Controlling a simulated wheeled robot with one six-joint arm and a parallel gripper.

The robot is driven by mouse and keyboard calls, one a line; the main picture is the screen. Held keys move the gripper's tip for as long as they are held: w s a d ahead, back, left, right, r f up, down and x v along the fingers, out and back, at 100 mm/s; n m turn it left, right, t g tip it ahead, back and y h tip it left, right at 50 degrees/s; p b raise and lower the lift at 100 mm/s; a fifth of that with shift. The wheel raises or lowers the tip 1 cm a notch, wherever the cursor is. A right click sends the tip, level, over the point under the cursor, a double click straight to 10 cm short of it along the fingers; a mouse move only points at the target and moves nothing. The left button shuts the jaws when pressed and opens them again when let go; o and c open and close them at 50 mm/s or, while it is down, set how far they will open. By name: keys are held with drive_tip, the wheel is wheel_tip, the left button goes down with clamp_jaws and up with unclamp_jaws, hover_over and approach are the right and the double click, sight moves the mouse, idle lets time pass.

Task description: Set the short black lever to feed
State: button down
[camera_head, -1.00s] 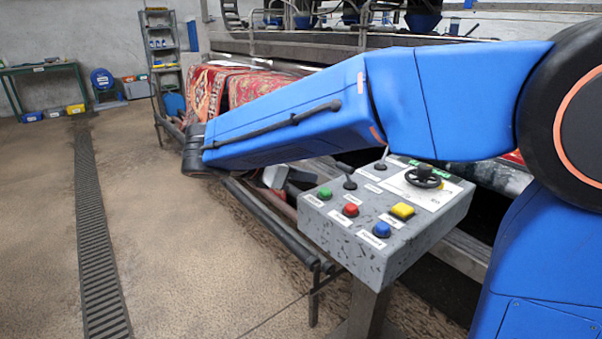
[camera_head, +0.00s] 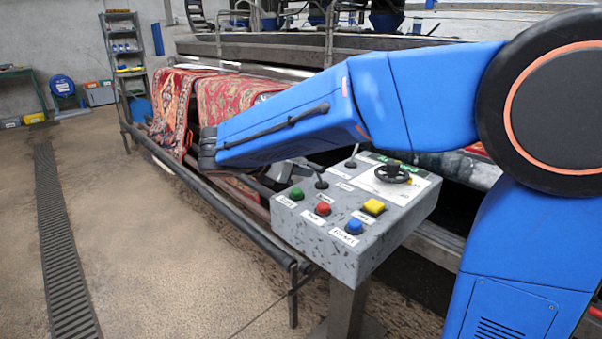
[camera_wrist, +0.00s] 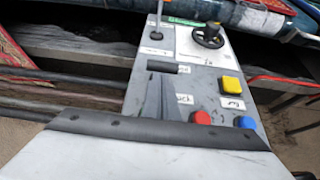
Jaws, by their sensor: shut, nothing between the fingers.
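The grey speckled control box (camera_head: 318,240) stands on a post in front of the machine. My gripper (camera_wrist: 165,72) is shut and empty, low over the left part of the panel. In the wrist view its dark fingers partly cover white labels; "ack" (camera_wrist: 184,99) and a partial "ed" (camera_wrist: 183,70) show. The nearer lever is mostly hidden there. I cannot tell whether the gripper touches it.
Green (camera_head: 296,193), red (camera_head: 322,208), blue (camera_head: 354,226) and yellow (camera_head: 373,206) buttons sit close by on the panel. A black handwheel (camera_head: 392,173) is at its rear right. Machine rails (camera_head: 225,215) and hanging red rugs (camera_head: 172,105) lie left. The concrete floor at left is clear.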

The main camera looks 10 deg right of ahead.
sight(314, 166)
drive_tip(key=shift+w+d+r+g+y, duration=0.25)
drive_tip(key=shift+d+r+g+y, duration=0.1)
drive_tip(key=shift+d+r+y, duration=0.15)
drive_tip(key=shift+w+d+r+g+y, duration=0.2)
drive_tip(key=shift+d+r+g+y, duration=0.2)
drive_tip(key=shift+y, duration=0.2)
drive_tip(key=shift+w+d+r+g+y, duration=0.3)
drive_tip(key=shift+d+y, duration=0.15)
drive_tip(key=shift+y, duration=0.15)
drive_tip(key=shift+w+d+r+g+y, duration=0.15)
drive_tip(key=shift+w+d+g+y, duration=0.1)
drive_tip(key=shift+d+y, duration=0.25)
drive_tip(key=d+y, duration=0.1)
drive_tip(key=w+g+y, duration=0.1)
drive_tip(key=d+g+y, duration=0.1)
drive_tip(key=shift+w+d+r+y, duration=0.3)
drive_tip(key=shift+w+d, duration=0.25)
drive_tip(key=shift+d, duration=0.2)
